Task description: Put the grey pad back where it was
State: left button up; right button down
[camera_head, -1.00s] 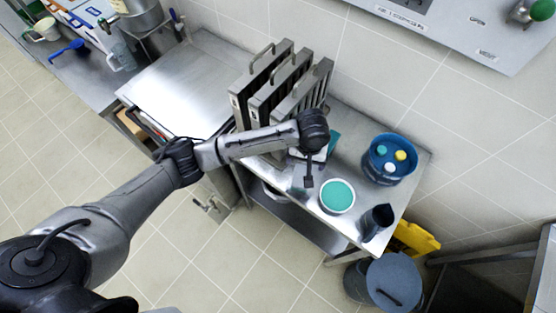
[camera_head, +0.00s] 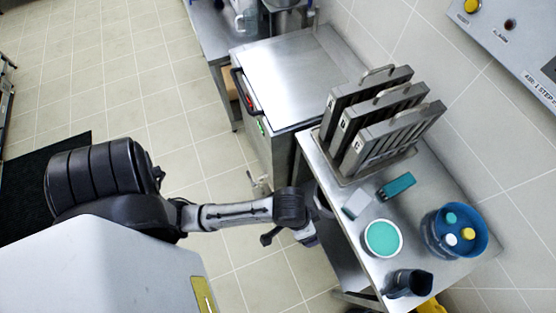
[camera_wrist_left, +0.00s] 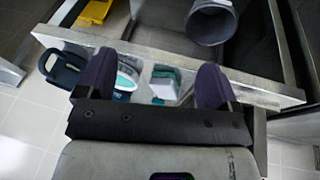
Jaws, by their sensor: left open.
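A small pale grey pad (camera_head: 356,204) lies on the steel side table (camera_head: 440,205), between the rack of upright slotted panels and a white tub of teal contents (camera_head: 383,238). A dark teal block (camera_head: 396,186) lies just behind it. My left gripper (camera_head: 268,237) is in front of the table's near edge, apart from the pad. In the left wrist view my left gripper (camera_wrist_left: 153,82) has its two dark fingers wide apart with nothing held. A pale block with teal (camera_wrist_left: 165,77) shows beyond the fingers; whether this is the pad alone is unclear. My right gripper is not in view.
The rack (camera_head: 385,120) of slotted panels with handles stands at the table's back. A blue bucket (camera_head: 455,232) with coloured caps and a dark jug (camera_head: 408,283) stand on the right. A grey bucket (camera_wrist_left: 210,22) shows in the wrist view.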

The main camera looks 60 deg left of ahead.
pick_arm(q)
jog(key=s+a+r+y, duration=0.1)
jog(key=s+a+y, duration=0.1)
jog(key=s+a, duration=0.5)
jog(key=shift+s+a+m+t, duration=0.15)
jog(key=shift+s+m+t, duration=0.2)
jog(key=shift+s, duration=0.6)
jog(key=shift+r, duration=0.1)
notch_tip(320, 180, up, 20)
jog(key=p, duration=2)
jog(key=shift+r, duration=0.1)
